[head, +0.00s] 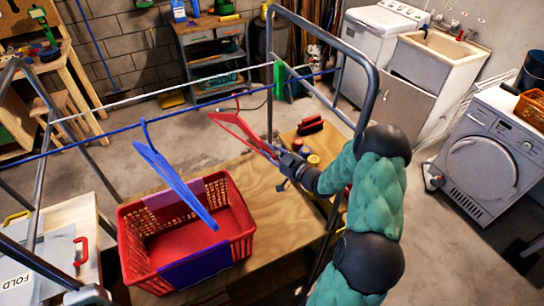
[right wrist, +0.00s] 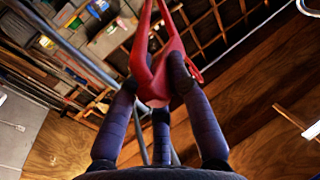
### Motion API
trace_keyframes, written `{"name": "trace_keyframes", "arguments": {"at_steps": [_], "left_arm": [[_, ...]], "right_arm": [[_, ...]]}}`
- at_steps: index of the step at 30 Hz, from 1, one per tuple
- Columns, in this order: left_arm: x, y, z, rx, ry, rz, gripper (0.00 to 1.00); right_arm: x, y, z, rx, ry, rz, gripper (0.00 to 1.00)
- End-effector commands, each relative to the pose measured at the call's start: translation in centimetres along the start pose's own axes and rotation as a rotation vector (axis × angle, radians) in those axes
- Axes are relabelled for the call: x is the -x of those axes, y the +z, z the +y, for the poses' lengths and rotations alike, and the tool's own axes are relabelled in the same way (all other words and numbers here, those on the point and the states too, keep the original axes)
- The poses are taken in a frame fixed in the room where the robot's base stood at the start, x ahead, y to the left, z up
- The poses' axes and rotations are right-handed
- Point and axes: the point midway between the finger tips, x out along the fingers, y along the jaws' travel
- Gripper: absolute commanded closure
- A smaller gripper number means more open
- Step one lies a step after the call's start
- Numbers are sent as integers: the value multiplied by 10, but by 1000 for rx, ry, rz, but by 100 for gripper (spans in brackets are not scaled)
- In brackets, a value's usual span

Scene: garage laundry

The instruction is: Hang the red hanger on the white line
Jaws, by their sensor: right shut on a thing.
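The red hanger (head: 243,130) is held in the air right of the basket, its hook up near the blue line in the picture; I cannot tell whether they touch. My right gripper (head: 284,164) is shut on its right end. In the right wrist view the fingers close around the red hanger (right wrist: 157,85). The white line (head: 150,94) runs across the rack behind the blue line (head: 95,143), and the hanger's hook shows below it. My left gripper is not clearly in view.
A blue hanger (head: 180,184) hangs from the blue line above the red basket (head: 135,233) on the wooden table (head: 281,223). The grey rack frame (head: 368,85) stands close to my right arm. A green piece (head: 279,80) sits at the rack's right end.

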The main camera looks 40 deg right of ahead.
Motion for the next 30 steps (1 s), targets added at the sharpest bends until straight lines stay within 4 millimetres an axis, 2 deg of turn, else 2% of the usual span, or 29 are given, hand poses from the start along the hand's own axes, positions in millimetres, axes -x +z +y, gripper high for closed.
{"name": "trace_keyframes", "arguments": {"at_steps": [13, 30], "left_arm": [[-10, 0, -4, 0, 0, 0, 60], [15, 0, 5, 0, 0, 0, 60]], "right_arm": [[-30, 0, 11, 0, -1, 2, 100], [-28, -42, 10, 0, 0, 1, 100]]}}
